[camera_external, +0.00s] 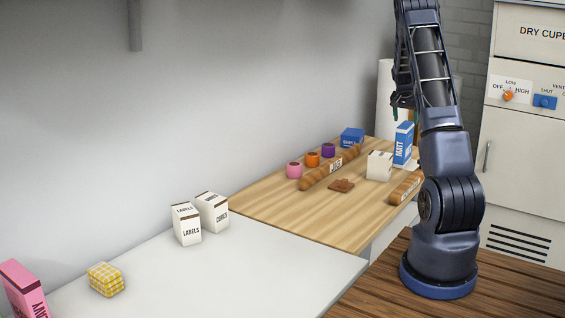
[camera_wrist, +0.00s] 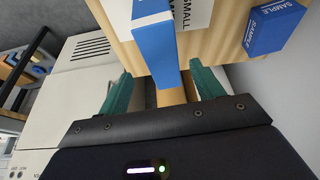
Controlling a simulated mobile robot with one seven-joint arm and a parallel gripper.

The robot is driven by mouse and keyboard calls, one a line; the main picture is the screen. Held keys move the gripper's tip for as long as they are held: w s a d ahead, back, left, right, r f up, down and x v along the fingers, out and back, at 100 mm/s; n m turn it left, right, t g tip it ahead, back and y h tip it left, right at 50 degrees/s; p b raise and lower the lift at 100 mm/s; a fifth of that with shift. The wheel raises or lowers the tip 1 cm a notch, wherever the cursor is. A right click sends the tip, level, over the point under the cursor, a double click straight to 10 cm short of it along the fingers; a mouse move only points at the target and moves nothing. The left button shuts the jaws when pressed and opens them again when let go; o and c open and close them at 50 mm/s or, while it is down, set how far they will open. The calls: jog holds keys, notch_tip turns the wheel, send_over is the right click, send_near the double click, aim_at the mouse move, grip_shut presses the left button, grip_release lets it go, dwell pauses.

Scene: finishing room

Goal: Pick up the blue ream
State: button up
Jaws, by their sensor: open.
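The blue ream (camera_external: 403,143), lettered "MATT", stands upright at the back right of the wooden worktop (camera_external: 290,205). In the wrist view the blue ream (camera_wrist: 156,45) shows ahead of the gap between my fingers. My gripper (camera_external: 396,107) is high beside the ream in the outside view, partly hidden by my arm. The wrist view shows its teal fingers (camera_wrist: 160,82) apart, with nothing clearly held between them. A smaller blue box (camera_external: 352,137) lies farther left, and it reads "SAMPLE" in the wrist view (camera_wrist: 273,27).
A white box (camera_external: 380,166) and loaf-like brown rolls (camera_external: 330,170) lie near the ream. Pink, orange and purple jars (camera_external: 312,159) stand along the wall. A white paper roll (camera_external: 385,98) stands behind. The wood's front left is clear.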

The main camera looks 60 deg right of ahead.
aim_at(405, 125)
jog(key=x, duration=0.4)
jog(key=shift+w+d+f, duration=0.15)
jog(key=shift+w+d, duration=0.05)
jog(key=shift+d, duration=0.05)
jog(key=shift+d+f, duration=0.15)
jog(key=shift+f, duration=0.2)
jog(key=shift+f, duration=0.25)
dwell(0.3)
grip_shut()
jog(key=shift+r, duration=0.1)
